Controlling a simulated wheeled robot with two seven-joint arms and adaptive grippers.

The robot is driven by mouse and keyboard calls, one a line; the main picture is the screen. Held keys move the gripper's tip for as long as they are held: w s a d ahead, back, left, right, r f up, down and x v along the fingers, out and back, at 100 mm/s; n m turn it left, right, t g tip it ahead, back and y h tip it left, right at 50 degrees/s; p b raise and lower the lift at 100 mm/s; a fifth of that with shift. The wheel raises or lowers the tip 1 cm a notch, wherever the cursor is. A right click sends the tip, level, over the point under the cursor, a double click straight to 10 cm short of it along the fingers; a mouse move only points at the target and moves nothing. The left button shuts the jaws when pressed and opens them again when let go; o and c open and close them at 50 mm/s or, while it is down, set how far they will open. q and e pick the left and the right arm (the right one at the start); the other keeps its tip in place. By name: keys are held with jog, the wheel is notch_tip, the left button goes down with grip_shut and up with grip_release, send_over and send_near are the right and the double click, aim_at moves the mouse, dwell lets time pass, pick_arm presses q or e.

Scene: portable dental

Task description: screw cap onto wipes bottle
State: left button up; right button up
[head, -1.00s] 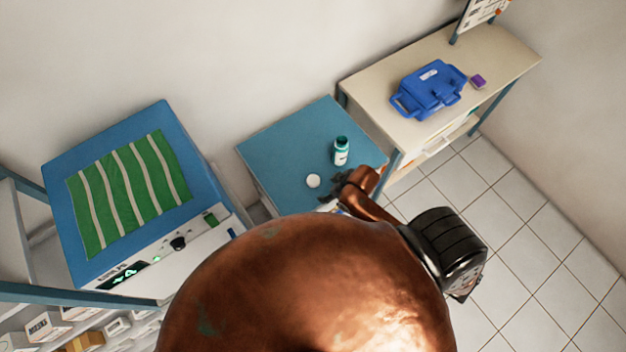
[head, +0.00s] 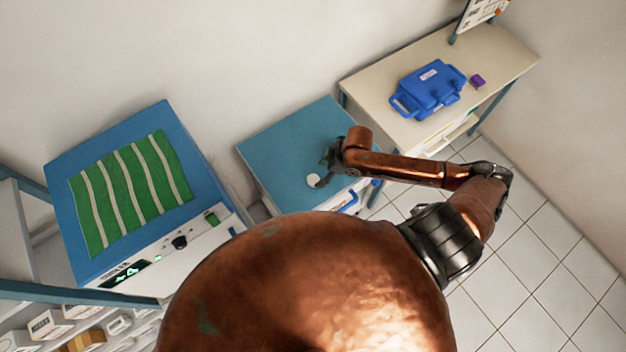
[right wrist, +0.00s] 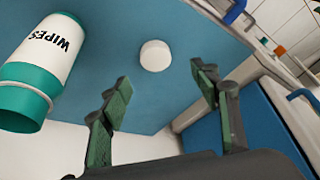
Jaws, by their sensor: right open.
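The wipes bottle (right wrist: 42,62), white with teal bands and dark lettering, stands at the left of the right wrist view, its near teal end toward the camera. In the head view my right gripper and arm hide it. The round white cap (right wrist: 155,56) lies on the blue cabinet top, apart from the bottle; it also shows in the head view (head: 312,180). My right gripper (right wrist: 161,90) is open and empty. In the wrist view its fingers are spread either side of the line to the cap. In the head view the gripper (head: 325,170) is beside the cap. My left gripper is out of view.
The blue cabinet top (head: 275,150) is otherwise clear at left. A blue case (head: 428,88) and a purple box (head: 478,81) sit on the beige table at right. A blue-topped unit with a green striped cloth (head: 130,190) stands at left. A white wall is behind.

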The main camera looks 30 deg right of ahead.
aim_at(314, 180)
jog(key=shift+x, duration=1.3)
jog(key=shift+w+f, duration=0.1)
jog(key=x, duration=0.5)
jog(key=shift+w+d, duration=0.15)
jog(key=shift+d, duration=0.1)
jog(key=shift+c, duration=0.4)
jog(key=c, duration=0.8)
